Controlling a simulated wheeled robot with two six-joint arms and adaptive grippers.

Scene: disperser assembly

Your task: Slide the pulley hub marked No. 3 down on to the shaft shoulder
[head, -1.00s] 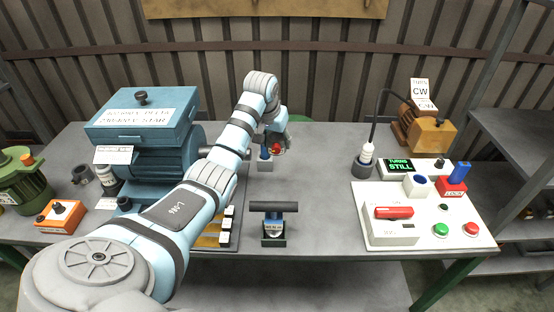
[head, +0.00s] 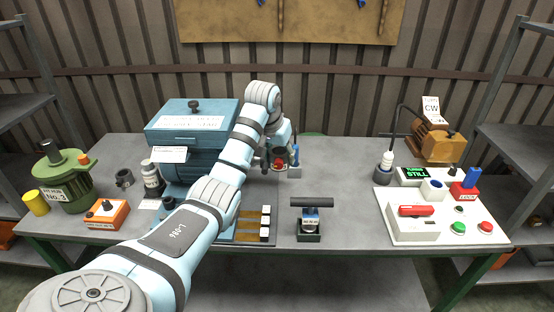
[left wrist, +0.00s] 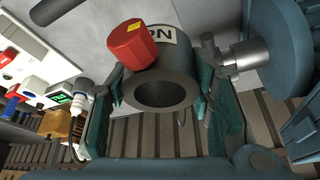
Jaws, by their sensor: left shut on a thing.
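My left gripper (head: 278,152) is shut on a dark grey hub (left wrist: 165,92), a hollow cylinder with a red knob (left wrist: 132,46) on its side. A white label on the hub is partly readable; its number is cut off. In the left wrist view the hub's open bore faces the camera between the teal fingers. The grey metal shaft (left wrist: 240,56) sticks out of the blue motor's end face (left wrist: 290,45), close to the right of the hub and not inside the bore. In the head view the arm partly hides the blue motor (head: 190,140). My right gripper is not in view.
A black T-handled tool (head: 311,202) stands in front. A white control panel (head: 400,228) and an orange motor (head: 433,142) are at right. The table between is clear.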

